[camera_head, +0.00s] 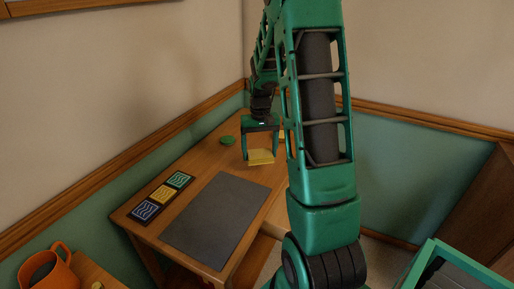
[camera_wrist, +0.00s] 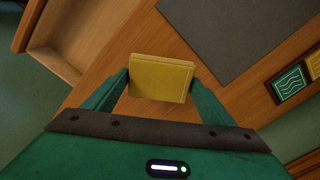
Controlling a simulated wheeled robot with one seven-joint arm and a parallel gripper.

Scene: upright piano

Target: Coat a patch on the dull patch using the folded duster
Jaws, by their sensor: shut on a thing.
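My gripper (camera_head: 260,152) is shut on the yellow folded duster (camera_head: 261,158), held over the far part of the wooden table (camera_head: 205,170). In the wrist view the duster (camera_wrist: 160,79) sits between the two green fingers of my gripper (camera_wrist: 160,88), with wood below it. A flat dark grey rectangle (camera_head: 216,220) lies on the table, nearer the camera than the duster; it also shows in the wrist view (camera_wrist: 215,30). I cannot tell whether this is the dull patch. No other dull patch stands out.
A dark strip with blue, yellow and green wavy-marked tiles (camera_head: 163,197) lies along the table's left edge. A green round object (camera_head: 227,140) is left of my gripper. An orange mug (camera_head: 62,276) stands at lower left. My arm hides the table's right side.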

